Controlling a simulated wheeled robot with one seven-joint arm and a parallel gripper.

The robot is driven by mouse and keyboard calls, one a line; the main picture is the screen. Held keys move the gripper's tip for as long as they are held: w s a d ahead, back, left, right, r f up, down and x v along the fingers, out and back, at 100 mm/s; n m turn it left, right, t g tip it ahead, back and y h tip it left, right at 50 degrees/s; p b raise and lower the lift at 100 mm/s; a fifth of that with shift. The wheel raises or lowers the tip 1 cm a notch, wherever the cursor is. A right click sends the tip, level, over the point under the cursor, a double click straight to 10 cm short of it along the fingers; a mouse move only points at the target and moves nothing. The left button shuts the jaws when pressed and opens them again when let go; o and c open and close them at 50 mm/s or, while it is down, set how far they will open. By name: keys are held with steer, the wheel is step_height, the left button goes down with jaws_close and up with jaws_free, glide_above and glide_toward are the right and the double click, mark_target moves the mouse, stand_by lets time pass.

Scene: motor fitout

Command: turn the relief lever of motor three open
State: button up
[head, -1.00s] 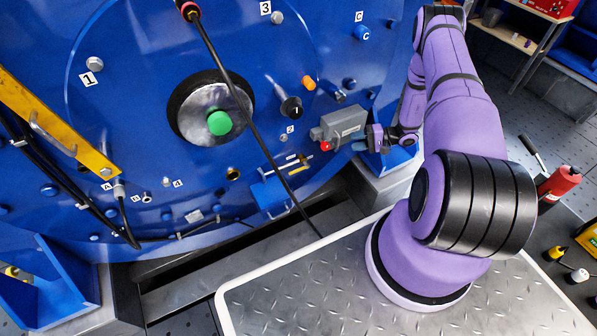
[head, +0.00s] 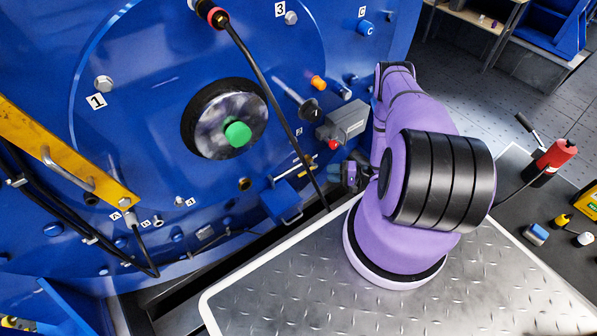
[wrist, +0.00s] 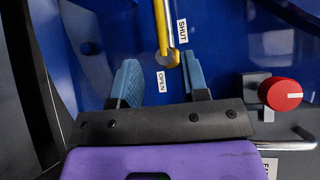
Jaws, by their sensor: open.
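In the wrist view a slim yellow and grey lever (wrist: 161,30) runs from the top edge down to a round yellow pivot (wrist: 168,59) on the blue motor face. A SHUT label (wrist: 181,31) is right of the lever and an OPEN label (wrist: 161,82) is below left of the pivot. My gripper (wrist: 159,75) is open, with its two blue-grey fingers on either side of the pivot in the picture; nothing is held. I cannot tell the depth gap. In the head view my gripper (head: 342,175) is below the grey box, by the motor's lower right; the lever is not clear there.
A red knob (wrist: 281,94) with a white line is right of my fingers; the head view shows it on the grey box (head: 345,120). A metal bar handle (wrist: 285,146) is below it. A black cable (head: 262,85) hangs across the motor (head: 150,60), left of my gripper.

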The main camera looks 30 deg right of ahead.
mark_target(307, 172)
steer(key=x, duration=1)
steer(key=shift+a, duration=0.2)
jaws_close()
